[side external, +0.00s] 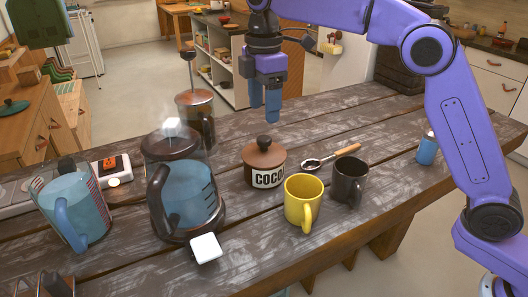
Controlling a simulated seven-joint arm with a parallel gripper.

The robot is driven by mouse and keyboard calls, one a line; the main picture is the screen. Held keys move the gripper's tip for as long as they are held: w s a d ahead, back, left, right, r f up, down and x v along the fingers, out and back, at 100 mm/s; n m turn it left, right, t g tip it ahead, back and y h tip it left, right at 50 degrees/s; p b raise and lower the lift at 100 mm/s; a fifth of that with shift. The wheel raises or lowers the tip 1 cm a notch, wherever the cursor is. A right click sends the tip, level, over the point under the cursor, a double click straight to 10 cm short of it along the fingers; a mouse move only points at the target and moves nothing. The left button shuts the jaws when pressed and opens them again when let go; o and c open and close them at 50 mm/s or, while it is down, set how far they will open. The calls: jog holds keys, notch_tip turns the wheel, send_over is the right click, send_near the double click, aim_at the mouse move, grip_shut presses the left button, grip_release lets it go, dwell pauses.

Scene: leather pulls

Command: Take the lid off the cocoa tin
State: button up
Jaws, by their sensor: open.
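The cocoa tin (267,180) stands upright on the wooden table, with a white label reading "COCO" in the part that shows. Its brown lid (264,157) sits on top, with a dark round knob (264,142) at the centre. My gripper (272,108) hangs above the table, fingers pointing down.
A kettle (185,190) stands left of the tin, with a French press (196,115) behind it. A yellow mug (303,203), a dark mug (348,182) and a spoon (335,156) lie close on the right. A blue-filled jug (70,205) is far left. The table's right side is mostly clear.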

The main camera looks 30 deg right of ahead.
aim_at(264, 138)
jog(key=shift+f, duration=3.65)
grip_shut()
jog(key=shift+r, duration=0.1)
